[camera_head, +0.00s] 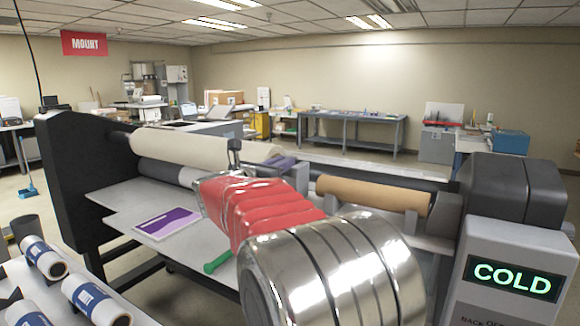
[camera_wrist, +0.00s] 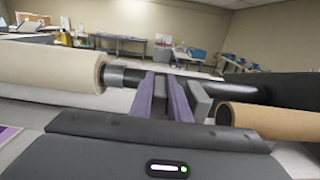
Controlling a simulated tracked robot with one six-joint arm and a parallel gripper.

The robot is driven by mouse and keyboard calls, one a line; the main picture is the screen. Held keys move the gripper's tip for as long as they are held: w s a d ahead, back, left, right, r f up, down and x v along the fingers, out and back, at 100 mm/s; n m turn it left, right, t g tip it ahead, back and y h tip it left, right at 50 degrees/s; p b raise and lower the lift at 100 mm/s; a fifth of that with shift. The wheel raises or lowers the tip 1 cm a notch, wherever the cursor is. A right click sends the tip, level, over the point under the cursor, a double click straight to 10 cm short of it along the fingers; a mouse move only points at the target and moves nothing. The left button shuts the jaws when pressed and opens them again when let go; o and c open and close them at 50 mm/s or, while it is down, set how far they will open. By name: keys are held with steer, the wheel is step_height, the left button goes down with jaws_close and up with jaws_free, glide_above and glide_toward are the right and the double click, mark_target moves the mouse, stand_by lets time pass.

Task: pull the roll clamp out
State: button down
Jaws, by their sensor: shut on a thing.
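My gripper (camera_wrist: 163,98) is shut at the dark bar beyond the laminator's front edge, between the cream roll and the tan roll. A grey piece (camera_wrist: 160,94) shows between its purplish fingers, and I take it to be the roll clamp. Its far side is hidden. A silver collar (camera_wrist: 125,77) sits on the bar at the end of the cream roll (camera_wrist: 50,70). In the head view my red and chrome arm covers much of the front, and the gripper (camera_head: 284,164) shows only partly behind it.
The cream roll (camera_head: 185,147) lies left and the tan roll (camera_head: 370,194) right, close to my gripper. The laminator's dark left end (camera_head: 80,180) and right housing with a COLD display (camera_head: 512,277) bound the room. A purple sheet (camera_head: 168,223) lies on its bed. White tubes (camera_head: 45,257) are front left.

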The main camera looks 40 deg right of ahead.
steer(key=shift+w+a, duration=0.1)
steer(key=shift+w, duration=0.05)
steer(key=c, duration=1.7)
jaws_free()
steer(key=v, duration=1.3)
steer(key=shift+a, duration=0.4)
steer(key=shift+m, duration=0.3)
